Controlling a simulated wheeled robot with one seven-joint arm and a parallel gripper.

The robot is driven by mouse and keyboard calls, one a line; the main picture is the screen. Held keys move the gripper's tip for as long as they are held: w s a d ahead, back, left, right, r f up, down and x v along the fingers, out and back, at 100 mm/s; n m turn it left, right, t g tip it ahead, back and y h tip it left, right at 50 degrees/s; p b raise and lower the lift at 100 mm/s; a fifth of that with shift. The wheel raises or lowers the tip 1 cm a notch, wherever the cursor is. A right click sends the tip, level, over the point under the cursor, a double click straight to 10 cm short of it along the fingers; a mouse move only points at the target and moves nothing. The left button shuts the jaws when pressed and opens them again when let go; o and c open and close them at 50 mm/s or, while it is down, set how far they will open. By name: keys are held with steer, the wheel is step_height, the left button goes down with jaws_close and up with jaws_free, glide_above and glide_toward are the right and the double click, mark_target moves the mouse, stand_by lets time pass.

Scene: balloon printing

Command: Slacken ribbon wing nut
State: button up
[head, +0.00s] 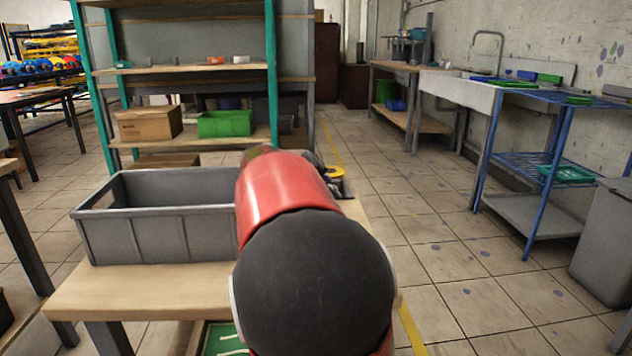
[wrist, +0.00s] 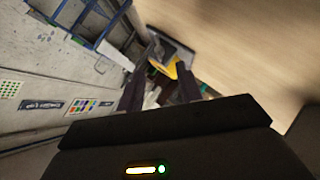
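My gripper (wrist: 164,80) shows in the wrist view with its two dark fingers apart. I see nothing clearly held between them. Beyond the fingertips is a dark grey device (wrist: 177,48) with a yellow part (wrist: 172,68), near the edge of a wooden table (wrist: 235,45). In the head view the yellow part (head: 335,171) shows just past my red arm, which hides most of the device and my gripper. I cannot make out the ribbon or the wing nut in either view.
A grey open crate (head: 155,238) stands on the wooden table (head: 130,290), left of my arm. Teal-framed shelves (head: 200,78) with a green bin (head: 225,123) stand behind. A blue rack (head: 545,170) is at the right. The tiled floor between is clear.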

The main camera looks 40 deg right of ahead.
mark_target(331, 188)
steer(key=p+x, duration=0.1)
steer(key=x, duration=0.6)
steer(key=shift+d, duration=0.2)
steer(key=shift+f, duration=0.1)
